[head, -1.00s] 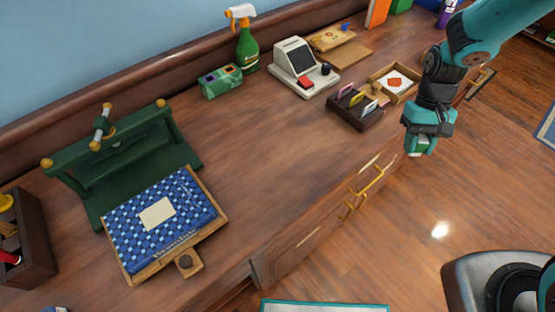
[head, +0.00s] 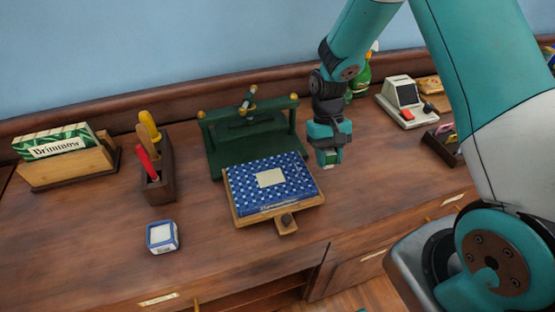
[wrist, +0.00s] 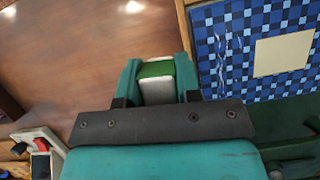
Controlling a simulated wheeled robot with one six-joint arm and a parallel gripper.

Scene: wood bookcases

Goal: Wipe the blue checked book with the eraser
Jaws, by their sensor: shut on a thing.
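The blue checked book (head: 250,195) lies flat on a wooden board in front of a green press, with a cream label on its cover. In the wrist view the book (wrist: 236,62) is at the upper right, with pale scribbled marks near its left edge. My gripper (head: 329,161) is shut on the eraser (head: 329,158), a small green and white block. In the wrist view the eraser (wrist: 158,78) sits between the two fingers. My gripper is above the counter, just right of the book and apart from it.
The green press (head: 250,135) stands behind the book. A tool holder (head: 160,185), a small blue and white box (head: 162,236) and a Brimnow box (head: 52,142) are to the left. A card terminal (head: 402,105) is to the right. The counter before the tool holder is mostly clear.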

